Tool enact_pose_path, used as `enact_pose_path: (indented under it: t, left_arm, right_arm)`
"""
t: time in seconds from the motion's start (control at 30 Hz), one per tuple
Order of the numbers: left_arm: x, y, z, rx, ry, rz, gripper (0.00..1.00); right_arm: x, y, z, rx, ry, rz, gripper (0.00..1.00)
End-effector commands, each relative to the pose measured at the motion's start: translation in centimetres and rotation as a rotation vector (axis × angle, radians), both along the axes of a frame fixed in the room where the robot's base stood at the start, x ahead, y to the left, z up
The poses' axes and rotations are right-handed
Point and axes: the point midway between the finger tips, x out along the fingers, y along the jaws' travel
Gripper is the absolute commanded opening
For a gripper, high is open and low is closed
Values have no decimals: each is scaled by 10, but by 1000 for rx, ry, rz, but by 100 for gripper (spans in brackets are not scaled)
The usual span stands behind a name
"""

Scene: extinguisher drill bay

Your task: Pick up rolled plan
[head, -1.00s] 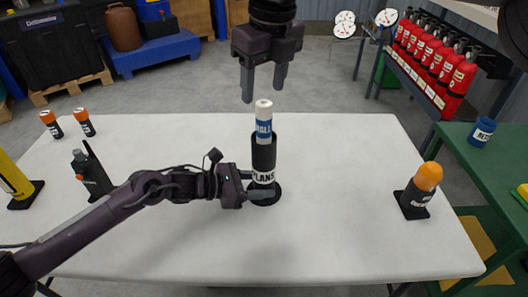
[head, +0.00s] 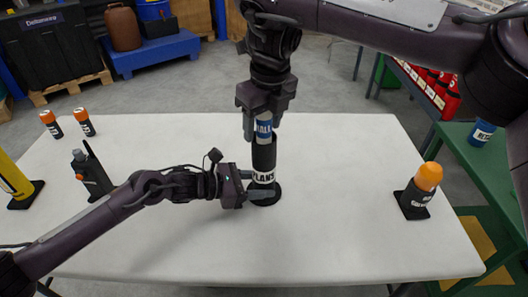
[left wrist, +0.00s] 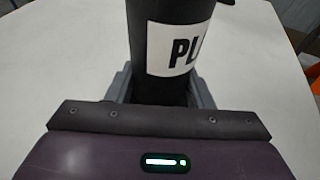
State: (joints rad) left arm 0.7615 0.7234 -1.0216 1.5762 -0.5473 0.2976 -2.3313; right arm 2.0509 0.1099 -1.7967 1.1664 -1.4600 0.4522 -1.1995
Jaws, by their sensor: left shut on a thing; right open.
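The rolled plan (head: 264,128) is a white roll with a blue band, standing upright in a black tube holder (head: 264,156) labelled PLANS. My left gripper (head: 261,194) is shut on the holder near its base; the left wrist view shows the holder (left wrist: 165,50) between the two fingers. My right gripper (head: 262,128) comes down from above, open, with its fingers on either side of the roll's upper part. The roll's top is hidden by the right gripper.
An orange-topped black object (head: 426,182) stands on the table (head: 340,230) at right. A black radio (head: 92,174), two small orange-capped items (head: 85,122) and a yellow object (head: 14,180) are at left. A green bench (head: 490,165) stands at right.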

Motion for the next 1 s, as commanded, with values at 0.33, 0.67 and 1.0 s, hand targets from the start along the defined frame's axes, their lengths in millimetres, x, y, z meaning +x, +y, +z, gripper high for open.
enact_pose_path:
  t: [0.33, 0.67, 1.0]
  left_arm:
    - [0, 0, -1, 2, 2, -1, 34]
    - [0, 0, -1, 2, 2, -1, 34]
    - [0, 0, -1, 2, 2, -1, 34]
  right_arm:
    - [0, 0, 0, 0, 0, 0, 16]
    - [0, 0, 0, 0, 0, 0, 0]
    - [1, 0, 36, -4, -8, -1, 0]
